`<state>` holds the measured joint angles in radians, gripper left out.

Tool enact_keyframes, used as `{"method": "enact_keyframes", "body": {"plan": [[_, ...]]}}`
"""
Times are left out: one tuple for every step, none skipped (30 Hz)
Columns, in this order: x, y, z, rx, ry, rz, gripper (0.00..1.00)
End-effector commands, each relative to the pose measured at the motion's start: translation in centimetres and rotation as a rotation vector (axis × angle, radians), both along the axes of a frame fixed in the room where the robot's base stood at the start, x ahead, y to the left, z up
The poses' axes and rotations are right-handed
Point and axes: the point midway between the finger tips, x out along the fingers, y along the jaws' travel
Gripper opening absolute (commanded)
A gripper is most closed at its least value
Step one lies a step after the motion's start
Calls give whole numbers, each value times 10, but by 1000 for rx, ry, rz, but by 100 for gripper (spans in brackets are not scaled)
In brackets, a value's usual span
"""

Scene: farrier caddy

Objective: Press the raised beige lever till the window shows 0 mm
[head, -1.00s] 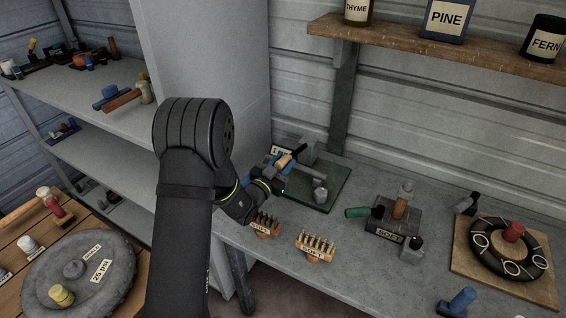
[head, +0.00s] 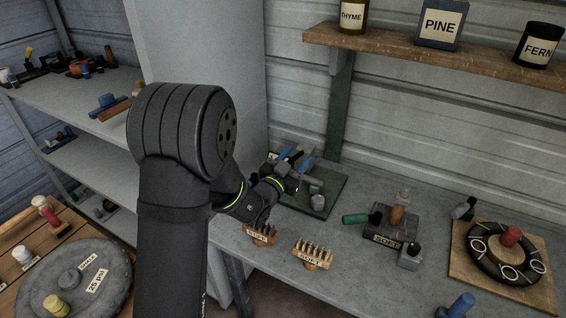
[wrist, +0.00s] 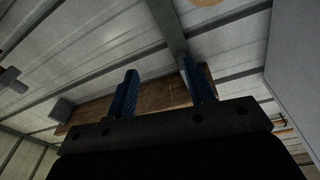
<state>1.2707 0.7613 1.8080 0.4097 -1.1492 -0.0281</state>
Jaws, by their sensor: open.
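My gripper (head: 295,160) is at the green board (head: 328,198) near the wall, in front of the grey device there. Its two blue fingers stand apart, and the wrist view (wrist: 158,92) shows an empty gap between them. I cannot make out the beige lever now; the gripper seems to cover it in the head view. A pale label (head: 271,155) shows partly behind the gripper, too small and covered to read. The wrist view does not show the lever or the window.
A small grey block (head: 317,203) stands on the board, right of my gripper. Two studded wooden blocks (head: 313,253) lie in front. A dark SOFT stand (head: 381,229) is to the right. A wooden shelf (head: 430,57) with jars hangs above.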

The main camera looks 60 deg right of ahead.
Motion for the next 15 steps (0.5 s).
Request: {"method": "enact_keyframes", "body": {"plan": [[-12, 3, 7, -1, 0, -4, 49], [-17, 4, 11, -3, 0, -5, 49], [-24, 6, 15, -2, 1, -4, 49], [-28, 7, 17, -2, 1, -4, 49], [-33, 8, 20, -2, 0, -3, 49], [-37, 9, 23, -2, 0, -2, 49], [-41, 10, 25, -1, 0, -2, 49], [-44, 11, 27, -2, 0, -2, 49], [-47, 12, 29, -2, 1, -1, 49], [-49, 12, 30, -1, 1, -1, 49], [-50, 13, 31, -1, 1, -1, 49], [-52, 13, 32, -1, 1, -1, 49], [-53, 13, 32, -1, 1, -1, 49], [-54, 13, 33, -1, 1, -1, 49], [-54, 14, 33, 0, 1, 0, 49]]}}
